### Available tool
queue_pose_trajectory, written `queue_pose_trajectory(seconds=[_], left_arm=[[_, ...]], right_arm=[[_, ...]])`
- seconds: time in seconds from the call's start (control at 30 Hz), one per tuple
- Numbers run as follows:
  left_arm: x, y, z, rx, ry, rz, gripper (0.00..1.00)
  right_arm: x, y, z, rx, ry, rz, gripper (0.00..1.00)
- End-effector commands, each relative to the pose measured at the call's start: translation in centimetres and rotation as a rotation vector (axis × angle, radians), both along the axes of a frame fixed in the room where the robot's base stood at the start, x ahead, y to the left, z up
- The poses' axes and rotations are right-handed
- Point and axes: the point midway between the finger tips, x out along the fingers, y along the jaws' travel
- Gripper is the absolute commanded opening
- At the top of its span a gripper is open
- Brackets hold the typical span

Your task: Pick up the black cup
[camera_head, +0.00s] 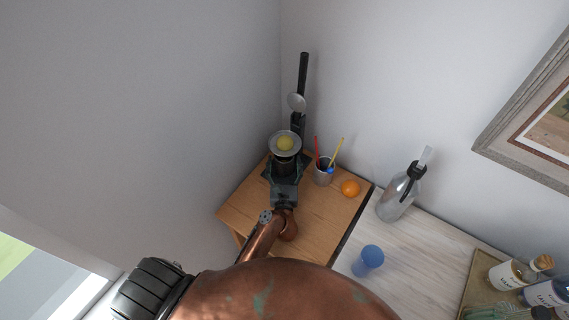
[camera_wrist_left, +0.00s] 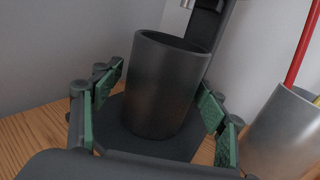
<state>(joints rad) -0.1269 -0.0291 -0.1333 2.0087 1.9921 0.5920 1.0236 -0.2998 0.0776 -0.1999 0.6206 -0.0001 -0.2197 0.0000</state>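The black cup (camera_wrist_left: 165,85) stands upright in the left wrist view, on a dark base. In the head view only a dark part of it (camera_head: 284,161) shows beneath a round metal dish with a yellow middle. My left gripper (camera_wrist_left: 161,98) is open, with its green-padded fingers on either side of the cup. A small gap shows at the left finger; contact at the right finger is hard to tell. In the head view my left gripper (camera_head: 286,171) is at the cup, over the wooden surface. My right gripper is in neither view.
A black press stand (camera_head: 303,75) rises behind the cup. A grey pencil holder (camera_head: 323,175) stands close on its right, also in the wrist view (camera_wrist_left: 285,135). An orange (camera_head: 350,188), a bottle (camera_head: 397,197) and a blue object (camera_head: 370,257) are farther right. A wall is at left.

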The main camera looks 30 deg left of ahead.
Motion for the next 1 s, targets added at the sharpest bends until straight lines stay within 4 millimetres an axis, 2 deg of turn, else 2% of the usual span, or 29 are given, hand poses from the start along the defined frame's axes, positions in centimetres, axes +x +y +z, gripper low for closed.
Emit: queue_pose_trajectory(seconds=[0.07, 0.67, 1.0], left_arm=[[-0.01, -0.02, 0.0, 0.0, 0.0, 0.0, 0.6], [-0.02, -0.02, 0.0, 0.0, 0.0, 0.0, 0.19], [0.01, -0.04, 0.35, 0.0, -0.002, -0.001, 0.17]], right_arm=[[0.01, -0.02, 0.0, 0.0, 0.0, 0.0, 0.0], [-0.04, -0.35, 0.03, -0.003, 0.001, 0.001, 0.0], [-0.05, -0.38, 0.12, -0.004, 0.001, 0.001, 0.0]])
